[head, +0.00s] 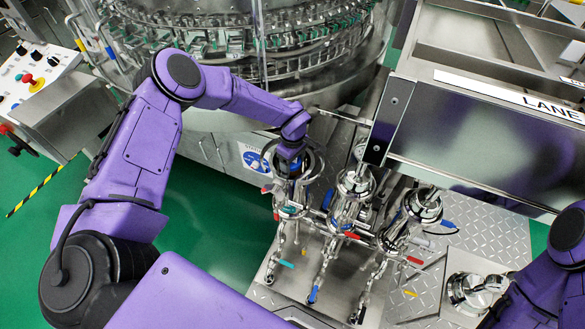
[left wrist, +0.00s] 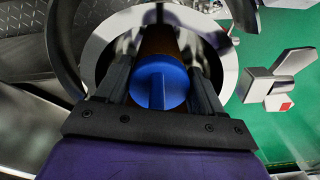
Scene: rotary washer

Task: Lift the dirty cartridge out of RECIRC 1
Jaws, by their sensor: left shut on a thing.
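The dirty cartridge shows in the left wrist view as a blue cap (left wrist: 160,86) with a raised grip and a brown body (left wrist: 158,42) beyond it. My left gripper (left wrist: 163,78) is shut on it, one black finger on each side. The brown body runs into the round metal mouth of a housing (left wrist: 98,45). In the head view my left gripper (head: 291,166) is over the leftmost steel housing (head: 291,208), and the cartridge is mostly hidden by it. I cannot tell how deep the cartridge sits. No label on this housing is readable. My right gripper is not in view.
Two more steel housings, a middle one (head: 352,186) and a right one (head: 423,206), stand close by with pipes and coloured valve handles. A metal LANE box (head: 480,130) is at the right. The rotary washer (head: 240,60) is behind. Green floor (head: 205,225) is clear at the left.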

